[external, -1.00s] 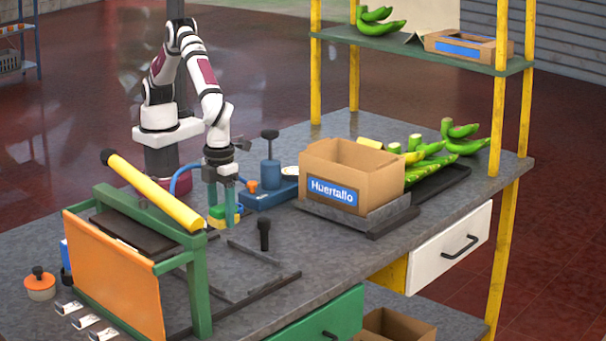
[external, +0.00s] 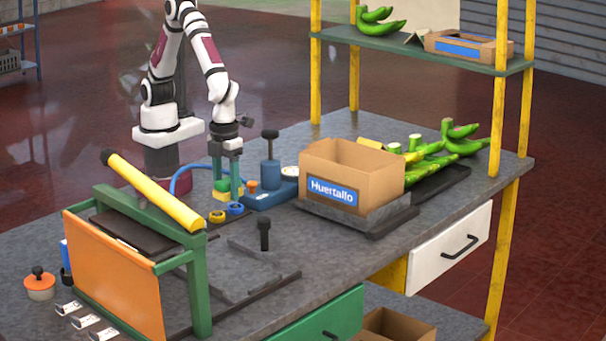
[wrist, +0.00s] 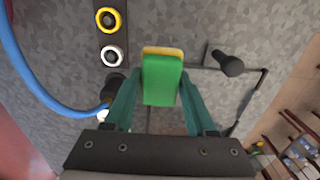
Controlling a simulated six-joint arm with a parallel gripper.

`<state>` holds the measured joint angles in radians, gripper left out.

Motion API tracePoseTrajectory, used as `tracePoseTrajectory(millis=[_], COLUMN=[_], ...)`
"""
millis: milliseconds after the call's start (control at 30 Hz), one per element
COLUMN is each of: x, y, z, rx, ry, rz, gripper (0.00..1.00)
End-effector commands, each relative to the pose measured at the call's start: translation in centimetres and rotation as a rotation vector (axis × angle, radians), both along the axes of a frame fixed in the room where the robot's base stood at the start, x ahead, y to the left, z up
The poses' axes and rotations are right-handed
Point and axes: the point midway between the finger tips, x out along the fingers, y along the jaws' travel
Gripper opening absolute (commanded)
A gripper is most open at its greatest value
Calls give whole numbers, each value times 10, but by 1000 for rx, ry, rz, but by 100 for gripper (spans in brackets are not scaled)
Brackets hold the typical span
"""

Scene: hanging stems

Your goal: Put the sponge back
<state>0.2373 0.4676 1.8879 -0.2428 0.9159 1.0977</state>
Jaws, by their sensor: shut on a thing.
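The sponge, green with a yellow layer, is between the fingers of my gripper (external: 228,186). In the external view the sponge (external: 221,189) shows at the fingertips, partly hidden by the fingers, and seems to hang above the bench. In the wrist view the sponge (wrist: 162,82) fills the gap between the two teal fingers of my gripper (wrist: 160,100), its yellow edge at the far end.
A yellow ring (external: 216,216) and a blue ring (external: 235,208) lie below the gripper. A blue block device (external: 270,196) and the Huertallo box (external: 350,172) stand to the right. A green frame with a yellow tube (external: 152,190) stands left. A black knob (external: 264,233) stands in front.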

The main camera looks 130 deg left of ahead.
Motion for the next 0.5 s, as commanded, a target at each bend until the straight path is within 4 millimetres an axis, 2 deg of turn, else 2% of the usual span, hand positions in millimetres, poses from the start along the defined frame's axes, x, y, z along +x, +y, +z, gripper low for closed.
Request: tracePoseTrajectory(millis=[67, 133, 400, 500], x=[-12, -13, 23, 32], y=[12, 25, 95, 111], z=[0, -6, -54, -65], rx=[1, 1, 1, 0], ry=[0, 2, 3, 1], rz=[6, 10, 10, 7], gripper=[4, 4, 4, 4])
